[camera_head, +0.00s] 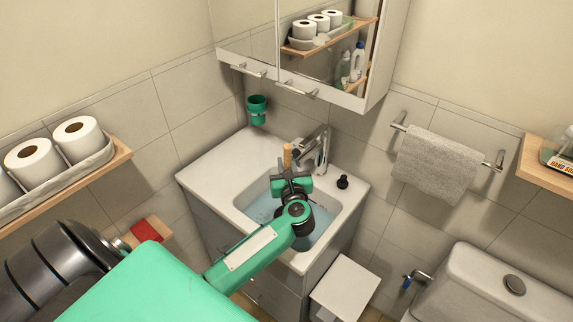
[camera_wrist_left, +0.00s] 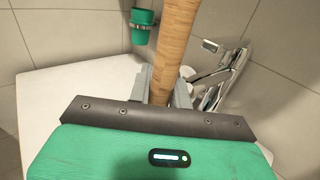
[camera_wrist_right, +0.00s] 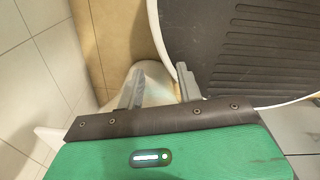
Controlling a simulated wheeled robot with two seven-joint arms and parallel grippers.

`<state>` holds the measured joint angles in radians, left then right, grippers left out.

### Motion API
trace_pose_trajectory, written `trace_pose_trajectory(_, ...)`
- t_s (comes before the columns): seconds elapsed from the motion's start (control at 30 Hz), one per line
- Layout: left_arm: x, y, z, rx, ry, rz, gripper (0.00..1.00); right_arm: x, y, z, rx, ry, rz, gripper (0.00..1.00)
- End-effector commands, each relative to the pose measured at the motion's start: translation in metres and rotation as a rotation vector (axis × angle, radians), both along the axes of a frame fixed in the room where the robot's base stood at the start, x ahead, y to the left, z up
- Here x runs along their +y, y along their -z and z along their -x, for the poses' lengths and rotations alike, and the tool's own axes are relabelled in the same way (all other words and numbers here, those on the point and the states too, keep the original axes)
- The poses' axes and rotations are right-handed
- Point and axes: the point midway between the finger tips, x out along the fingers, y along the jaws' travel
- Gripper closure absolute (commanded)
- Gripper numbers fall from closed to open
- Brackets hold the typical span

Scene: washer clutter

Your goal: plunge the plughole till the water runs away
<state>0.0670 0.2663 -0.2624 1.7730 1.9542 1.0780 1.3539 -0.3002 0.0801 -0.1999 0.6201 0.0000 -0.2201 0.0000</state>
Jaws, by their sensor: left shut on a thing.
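The basin (camera_head: 354,193) holds pale blue water (camera_head: 262,209). My left gripper (camera_head: 289,178) is over the basin, shut on the wooden handle of the plunger (camera_head: 287,154). The handle rises between the fingers, and it also shows upright in the left wrist view (camera_wrist_left: 179,40), with my left gripper (camera_wrist_left: 160,92) around it. The plunger's lower end and the plughole are hidden behind my gripper and arm. My right gripper (camera_wrist_right: 160,85) shows only in the right wrist view, with its fingers apart and nothing clearly held.
A chrome tap (camera_head: 319,152) stands behind the basin, and a small black stopper-like thing (camera_head: 342,182) is on the right rim. A green cup (camera_head: 257,109) hangs on the wall. A dark ribbed surface with a white rim (camera_wrist_right: 245,45) lies beyond my right fingers.

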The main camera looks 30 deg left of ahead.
Motion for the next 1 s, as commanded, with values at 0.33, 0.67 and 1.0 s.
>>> trace_pose_trajectory(0.33, 0.0, 0.008, 0.0, -0.001, 0.0, -0.001, 1.0, 0.0, 0.008, 0.0, -0.001, 0.0, 0.0, 0.64)
trace_pose_trajectory(0.67, 0.0, 0.012, 0.0, 0.001, 0.0, 0.001, 1.0, 0.0, 0.01, -0.001, -0.001, 0.0, 0.0, 0.64)
trace_pose_trajectory(1.0, -0.001, 0.01, 0.001, 0.004, 0.0, 0.003, 1.0, 0.0, 0.008, -0.001, -0.001, 0.0, 0.0, 0.64)
